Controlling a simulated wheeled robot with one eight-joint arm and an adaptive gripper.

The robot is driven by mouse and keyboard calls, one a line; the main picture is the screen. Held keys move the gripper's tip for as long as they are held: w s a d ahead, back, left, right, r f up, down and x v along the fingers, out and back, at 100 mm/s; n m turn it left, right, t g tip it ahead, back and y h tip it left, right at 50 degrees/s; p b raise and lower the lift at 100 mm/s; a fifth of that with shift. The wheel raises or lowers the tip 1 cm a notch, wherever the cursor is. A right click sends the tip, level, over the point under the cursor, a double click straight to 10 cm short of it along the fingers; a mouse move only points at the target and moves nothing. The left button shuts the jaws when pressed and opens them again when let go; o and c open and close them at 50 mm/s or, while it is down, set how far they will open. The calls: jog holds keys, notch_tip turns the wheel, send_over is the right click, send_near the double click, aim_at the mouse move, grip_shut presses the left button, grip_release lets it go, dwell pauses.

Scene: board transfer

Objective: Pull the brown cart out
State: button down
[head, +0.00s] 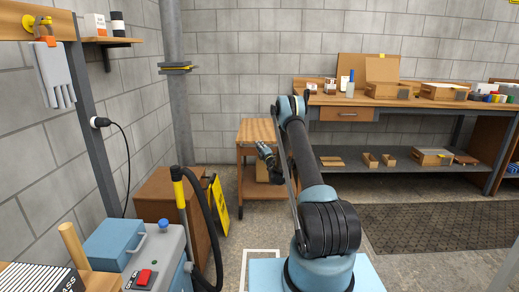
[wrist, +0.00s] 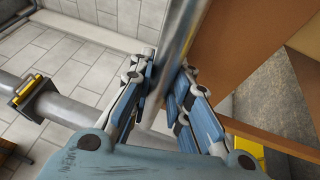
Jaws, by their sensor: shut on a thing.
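The brown cart (head: 256,130) stands near the back wall in the head view, just left of the workbench. It has a wooden top, a lower shelf and small wheels. My gripper (head: 267,158) is at the cart's front, and my arm hides part of the cart's right side. In the wrist view my gripper (wrist: 166,82) has its fingers on both sides of a metal bar (wrist: 180,30), shut on it. The bar looks like the cart's handle. Brown panels of the cart (wrist: 228,50) fill the upper right there.
A workbench (head: 345,115) with boxes stands to the right. A brown cabinet (head: 160,197), a yellow sign (head: 218,205) and a machine with a black hose (head: 214,240) stand to the left. A wall pipe (head: 176,90) rises behind. A dark mat (head: 430,228) covers open floor at right.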

jog(key=shift+d+f, duration=0.1)
jog(key=c, duration=1.5)
grip_release()
jog(key=v, duration=0.7)
jog(key=shift+s+f, duration=0.1)
jog(key=shift+s, duration=0.05)
